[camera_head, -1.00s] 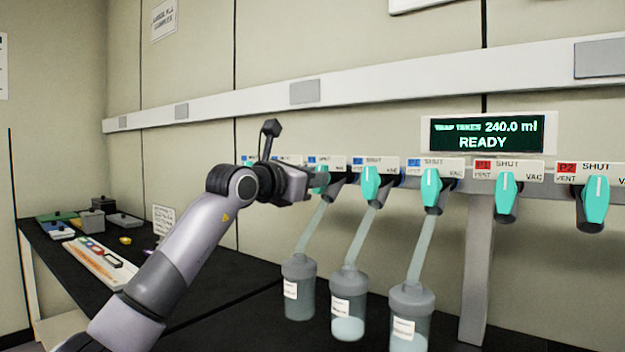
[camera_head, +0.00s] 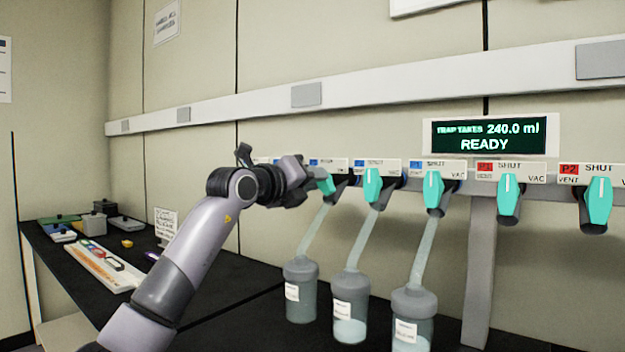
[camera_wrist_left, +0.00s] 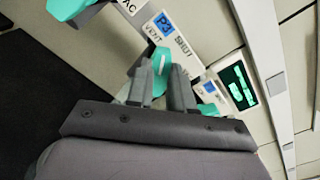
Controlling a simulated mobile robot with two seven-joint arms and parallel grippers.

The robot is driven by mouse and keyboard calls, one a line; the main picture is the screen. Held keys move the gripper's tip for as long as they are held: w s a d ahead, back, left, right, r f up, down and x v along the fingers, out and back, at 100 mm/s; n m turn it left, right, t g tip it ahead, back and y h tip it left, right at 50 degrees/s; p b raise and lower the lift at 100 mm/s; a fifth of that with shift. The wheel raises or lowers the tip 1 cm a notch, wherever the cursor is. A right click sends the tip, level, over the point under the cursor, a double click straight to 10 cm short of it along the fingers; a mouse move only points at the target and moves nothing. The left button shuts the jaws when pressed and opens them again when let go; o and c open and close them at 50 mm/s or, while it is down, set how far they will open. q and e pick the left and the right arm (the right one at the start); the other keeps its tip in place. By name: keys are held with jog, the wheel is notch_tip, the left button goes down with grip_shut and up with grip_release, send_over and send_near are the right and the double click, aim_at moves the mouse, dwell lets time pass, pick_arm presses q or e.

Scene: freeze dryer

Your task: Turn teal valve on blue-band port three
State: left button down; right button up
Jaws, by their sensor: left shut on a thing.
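My left gripper (camera_head: 308,190) reaches in from the left to the teal valve (camera_head: 326,186) at the left end of the visible valve row. In the left wrist view, this valve (camera_wrist_left: 161,62) sits between the two fingers of the gripper (camera_wrist_left: 160,82), which is shut on it. A blue-band label (camera_wrist_left: 166,29) reading P3, with VENT and SHUT, is just above it in that view. In the head view the gripper partly hides the valve, and it looks tilted. My right gripper is not in view.
More teal valves (camera_head: 372,187) stand to the right, including red-band ports (camera_head: 508,198). Flasks (camera_head: 300,292) hang below on tubes. A display (camera_head: 488,136) reads READY, 240.0 ml. Boxes (camera_head: 93,223) and a pale tray (camera_head: 104,268) lie on the black bench at left.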

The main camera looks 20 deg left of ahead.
pick_arm(q)
jog(key=shift+f+n, duration=0.2)
jog(key=shift+n, duration=1.7)
jog(key=c, duration=1)
grip_release()
jog(key=shift+r, duration=0.1)
jog(key=shift+s+a, duration=0.25)
jog(key=shift+s, duration=0.3)
jog(key=b+v, duration=0.1)
jog(key=v, duration=0.5)
